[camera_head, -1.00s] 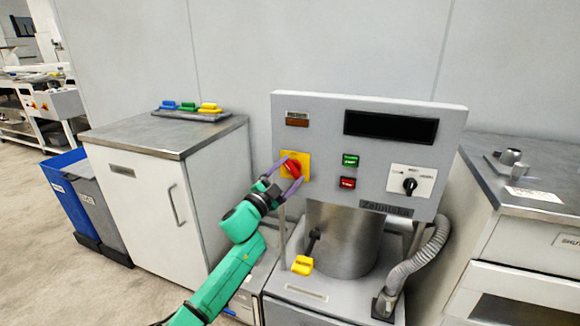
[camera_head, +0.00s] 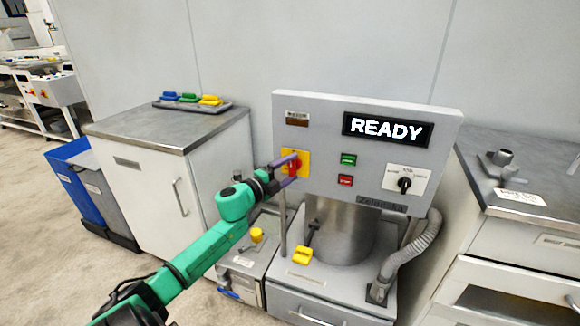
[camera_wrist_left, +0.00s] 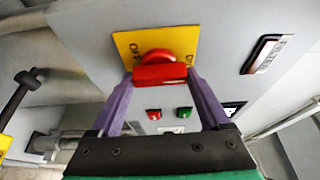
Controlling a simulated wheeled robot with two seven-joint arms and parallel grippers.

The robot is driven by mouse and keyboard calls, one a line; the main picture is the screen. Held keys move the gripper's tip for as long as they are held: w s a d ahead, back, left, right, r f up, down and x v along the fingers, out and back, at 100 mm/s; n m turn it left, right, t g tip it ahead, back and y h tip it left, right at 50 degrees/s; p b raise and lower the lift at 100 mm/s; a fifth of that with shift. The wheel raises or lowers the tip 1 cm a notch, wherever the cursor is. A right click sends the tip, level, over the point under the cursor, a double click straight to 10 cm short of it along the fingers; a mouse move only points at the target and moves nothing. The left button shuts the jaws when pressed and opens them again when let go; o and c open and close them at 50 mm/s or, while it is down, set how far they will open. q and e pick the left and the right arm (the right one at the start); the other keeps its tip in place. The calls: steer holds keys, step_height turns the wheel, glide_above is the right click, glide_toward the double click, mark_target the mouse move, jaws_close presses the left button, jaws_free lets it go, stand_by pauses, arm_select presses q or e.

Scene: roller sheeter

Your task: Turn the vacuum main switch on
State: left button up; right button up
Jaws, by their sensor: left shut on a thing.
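The vacuum main switch is a red rotary handle (camera_head: 294,166) on a yellow plate (camera_head: 304,157), at the left of the grey control panel (camera_head: 330,115). In the head view the handle stands upright. The left wrist view shows the red handle (camera_wrist_left: 160,73) between the purple fingers, with the yellow plate (camera_wrist_left: 125,45) behind it. My left gripper (camera_head: 284,170) is shut on the handle; it also shows in the left wrist view (camera_wrist_left: 161,88). The panel display (camera_head: 388,130) is lit and reads READY. My right gripper is not in view.
Green (camera_head: 349,159) and red (camera_head: 345,181) buttons and a black selector knob (camera_head: 404,184) sit further right on the panel. A yellow-handled lever (camera_head: 302,256) and a grey hose (camera_head: 412,258) are below. A white cabinet (camera_head: 150,180) stands left.

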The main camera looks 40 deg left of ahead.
arm_select(q)
steer(key=shift+f, duration=0.15)
stand_by(0.3)
steer(key=o, duration=1.2)
steer(key=s, duration=1.4)
steer(key=shift+s+a, duration=0.3)
steer(key=shift+a, duration=0.1)
